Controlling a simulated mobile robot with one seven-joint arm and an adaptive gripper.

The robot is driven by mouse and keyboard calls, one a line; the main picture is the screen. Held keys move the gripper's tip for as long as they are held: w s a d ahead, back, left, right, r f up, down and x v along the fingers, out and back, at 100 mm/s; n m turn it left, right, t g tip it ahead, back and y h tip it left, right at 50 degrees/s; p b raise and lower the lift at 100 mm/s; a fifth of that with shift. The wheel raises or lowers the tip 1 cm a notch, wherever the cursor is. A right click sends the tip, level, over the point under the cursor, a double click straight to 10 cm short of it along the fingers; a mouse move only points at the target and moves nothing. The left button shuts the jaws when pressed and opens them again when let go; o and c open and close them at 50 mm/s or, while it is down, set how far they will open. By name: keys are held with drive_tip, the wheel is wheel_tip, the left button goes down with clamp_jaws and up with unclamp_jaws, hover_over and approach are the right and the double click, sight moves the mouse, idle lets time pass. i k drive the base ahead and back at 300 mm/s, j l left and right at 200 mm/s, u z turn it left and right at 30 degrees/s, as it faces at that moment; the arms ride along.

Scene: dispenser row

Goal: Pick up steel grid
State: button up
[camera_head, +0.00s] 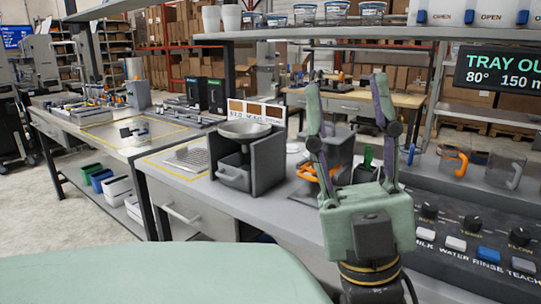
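A flat, ridged grey metal piece that looks like the steel grid (188,157) lies on the grey bench, left of the dark dispenser box, inside a yellow outline. My gripper (346,88) is in the right half of the view, to the right of the grid and apart from it. Its two fingers point up and stand wide apart, with nothing held between them. My gripper hides part of the bench behind it.
A dark box with a steel bowl (244,130) stands just right of the grid. A grey container with an orange handle (317,174) is behind my gripper. A control panel (459,235) fills the lower right. An overhead shelf (330,33) carries tubs.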

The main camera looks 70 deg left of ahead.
sight(195, 161)
drive_tip(key=u, duration=2.7)
drive_tip(key=i+j, duration=0.55)
drive_tip(key=i+j+z, duration=0.25)
drive_tip(key=z, duration=0.15)
drive_tip(key=i+j+z, duration=0.15)
drive_tip(key=j+z, duration=0.25)
drive_tip(key=i+z, duration=0.5)
